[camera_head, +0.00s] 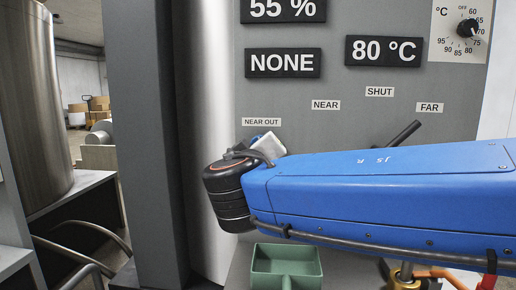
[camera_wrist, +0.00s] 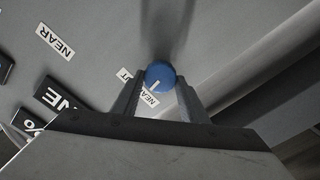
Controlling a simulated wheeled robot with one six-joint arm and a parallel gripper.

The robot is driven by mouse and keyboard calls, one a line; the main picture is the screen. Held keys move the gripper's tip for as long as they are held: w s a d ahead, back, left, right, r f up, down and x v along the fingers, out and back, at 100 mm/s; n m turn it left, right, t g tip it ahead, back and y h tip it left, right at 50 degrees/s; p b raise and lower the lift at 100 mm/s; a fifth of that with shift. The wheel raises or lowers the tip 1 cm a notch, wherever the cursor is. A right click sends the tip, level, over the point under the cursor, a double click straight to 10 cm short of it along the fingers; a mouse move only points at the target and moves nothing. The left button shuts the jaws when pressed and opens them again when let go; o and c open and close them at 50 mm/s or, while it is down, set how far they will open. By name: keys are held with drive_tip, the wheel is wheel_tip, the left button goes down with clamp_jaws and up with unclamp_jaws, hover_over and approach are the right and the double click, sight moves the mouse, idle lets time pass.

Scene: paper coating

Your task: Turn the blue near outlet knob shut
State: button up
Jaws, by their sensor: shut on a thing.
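The blue near outlet knob (camera_wrist: 160,75) shows in the wrist view, round, with a short white mark on its face. My gripper (camera_wrist: 160,92) is shut on it, one finger on each side. The NEAR OUT label (camera_wrist: 150,97) is partly covered by the knob and a finger. A pale part of my gripper (camera_head: 268,146) shows just below that label.
The grey panel (camera_head: 290,95) carries NEAR, SHUT and FAR labels, display plates and a temperature dial (camera_head: 467,28). A black lever (camera_head: 405,133) sticks up behind my arm at the right. A green tray (camera_head: 287,250) is below my wrist. A grey post (camera_head: 160,120) stands at the left.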

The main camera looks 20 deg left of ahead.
drive_tip(key=shift+f+m, duration=0.15)
drive_tip(key=shift+m, duration=0.45)
drive_tip(key=o, duration=1.1)
drive_tip(key=v, duration=1.7)
drive_tip(key=shift+s+d, duration=0.15)
